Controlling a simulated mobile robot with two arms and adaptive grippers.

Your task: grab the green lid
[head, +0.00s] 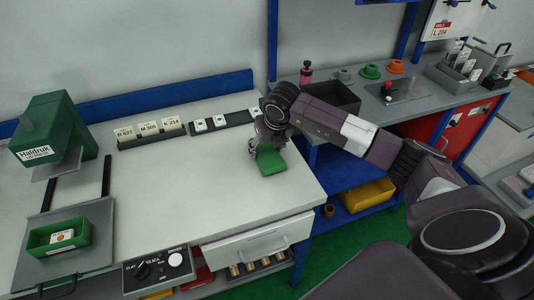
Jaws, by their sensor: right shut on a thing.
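The green lid (271,167), a flat rectangular green piece, is at the right part of the white worktop in the head view. My right gripper (266,150) is directly over it, pointing down, and is shut on it. The fingers hide part of the lid's far side. I cannot tell whether the lid rests on the worktop or is slightly above it. My left gripper is not in view.
A green open box (58,246) with a labelled item stands on a grey plate at left, near a green press (53,135). Card holders (152,133) line the back. A black tray (331,97) is on the right bench. The worktop's middle is clear.

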